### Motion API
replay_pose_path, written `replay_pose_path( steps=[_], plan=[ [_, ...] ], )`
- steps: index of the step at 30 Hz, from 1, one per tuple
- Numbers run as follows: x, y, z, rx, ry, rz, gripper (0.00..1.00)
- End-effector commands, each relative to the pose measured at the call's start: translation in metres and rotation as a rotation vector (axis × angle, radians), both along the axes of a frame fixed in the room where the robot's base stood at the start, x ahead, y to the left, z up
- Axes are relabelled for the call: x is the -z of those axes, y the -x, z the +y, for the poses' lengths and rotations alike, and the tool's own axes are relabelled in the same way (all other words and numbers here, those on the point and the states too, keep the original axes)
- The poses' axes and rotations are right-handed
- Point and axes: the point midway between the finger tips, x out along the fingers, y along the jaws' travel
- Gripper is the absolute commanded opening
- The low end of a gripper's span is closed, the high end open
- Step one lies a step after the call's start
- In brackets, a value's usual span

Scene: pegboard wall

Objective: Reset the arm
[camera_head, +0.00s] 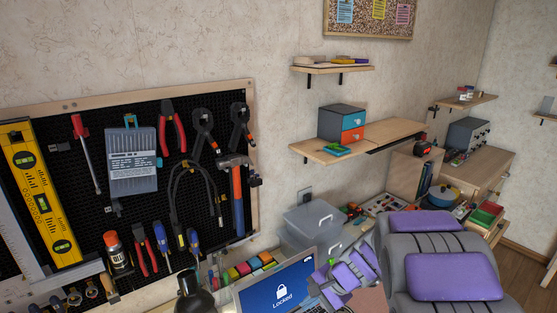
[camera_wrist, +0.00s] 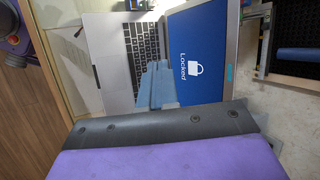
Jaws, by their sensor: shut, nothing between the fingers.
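My gripper (camera_head: 328,282) shows in the head view at the bottom, right of centre, in front of the laptop's right side. It is purple and grey, with my larger purple and grey arm links to its right. In the wrist view the gripper's blue-grey fingers (camera_wrist: 155,88) reach over the laptop, between its keyboard and its screen. The fingers are shut and hold nothing. The laptop (camera_wrist: 122,62) is open, and its blue screen reads "Locked" with a padlock sign. My arm hides part of the desk.
A black pegboard (camera_head: 150,215) with several tools covers the left wall. A lidded grey bin (camera_head: 313,220) stands behind the laptop. A wall shelf (camera_head: 325,151) holds a small drawer box (camera_head: 341,123). A black lamp head (camera_head: 193,292) stands left of the laptop. Open wall lies above the pegboard.

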Motion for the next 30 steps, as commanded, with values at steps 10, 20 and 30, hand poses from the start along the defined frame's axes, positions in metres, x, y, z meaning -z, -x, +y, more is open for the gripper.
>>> replay_pose_path(
  steps=[10,20,30],
  plan=[
    [-0.051,0.127,0.005,-0.319,0.162,0.013,0.00],
    [-0.074,0.247,-0.019,-0.607,0.342,0.039,0.00],
    [-0.079,0.326,-0.056,-0.806,0.498,0.070,0.00]
  ],
)
